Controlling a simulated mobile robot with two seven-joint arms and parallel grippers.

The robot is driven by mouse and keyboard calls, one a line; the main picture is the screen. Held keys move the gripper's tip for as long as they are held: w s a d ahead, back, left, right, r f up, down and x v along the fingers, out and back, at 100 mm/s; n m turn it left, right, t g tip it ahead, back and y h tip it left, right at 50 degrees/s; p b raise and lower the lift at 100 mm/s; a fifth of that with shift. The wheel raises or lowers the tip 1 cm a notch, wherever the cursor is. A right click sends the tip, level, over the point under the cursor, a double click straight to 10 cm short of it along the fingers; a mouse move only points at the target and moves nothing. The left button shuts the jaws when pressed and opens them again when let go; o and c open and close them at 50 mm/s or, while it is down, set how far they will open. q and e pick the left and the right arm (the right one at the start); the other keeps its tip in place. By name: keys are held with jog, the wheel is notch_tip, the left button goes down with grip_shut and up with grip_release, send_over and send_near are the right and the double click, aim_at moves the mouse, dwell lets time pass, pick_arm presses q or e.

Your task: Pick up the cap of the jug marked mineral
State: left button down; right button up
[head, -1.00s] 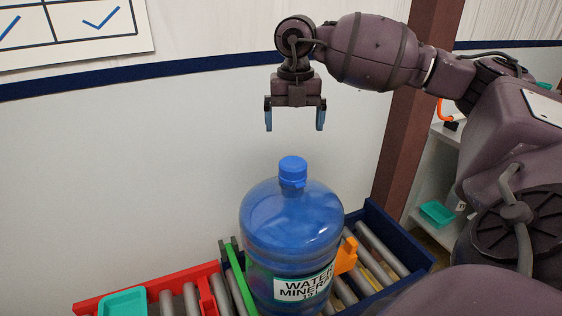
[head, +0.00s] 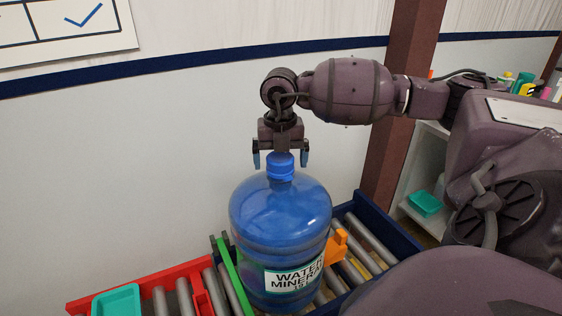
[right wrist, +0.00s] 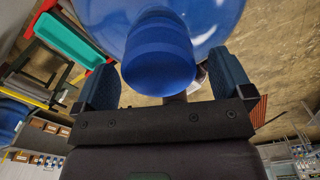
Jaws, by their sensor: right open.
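The blue jug (head: 280,218) stands upright on the roller conveyor, with a label reading water mineral. Its blue cap (head: 281,166) sits on the neck. My right gripper (head: 281,160) is open and points down, with one blue finger on each side of the cap. In the right wrist view the cap (right wrist: 158,60) lies between the two fingers (right wrist: 165,82), with a gap visible on both sides. My left gripper is not in view.
The conveyor has a red side rail (head: 140,283), a green bar (head: 229,268), an orange piece (head: 337,246) beside the jug and a dark blue frame (head: 392,234). A teal tray (head: 117,300) is at lower left. A shelf with a teal box (head: 425,204) stands at right.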

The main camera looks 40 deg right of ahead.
jog(key=shift+f, duration=0.15)
jog(key=shift+c, duration=0.2)
jog(key=c, duration=0.9)
jog(key=shift+c, duration=0.2)
